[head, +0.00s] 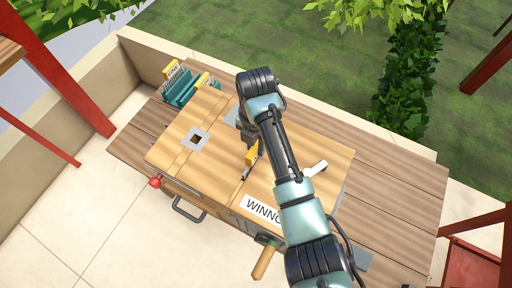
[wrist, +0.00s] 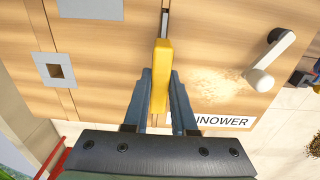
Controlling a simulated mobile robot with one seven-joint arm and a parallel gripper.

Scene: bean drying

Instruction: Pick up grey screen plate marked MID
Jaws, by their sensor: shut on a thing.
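A screen plate with a yellow grip (head: 251,156) is at the middle of the wooden winnower top (head: 222,160). The yellow grip also shows in the wrist view (wrist: 161,75), between the blue fingers of my gripper (wrist: 162,82), which is shut on it. A narrow grey strip of the plate shows edge-on beyond the grip, in line with a dark slot in the top. No marking can be read on this plate. In the head view my gripper (head: 248,148) is largely hidden by my arm.
A teal rack (head: 181,91) with yellow-gripped plates stands at the back left. A grey square fitting with a dark hole (head: 195,139) lies on the top's left part. A white crank handle (head: 316,168) is right of my arm. A WINNOWER label (wrist: 222,121) is on the front.

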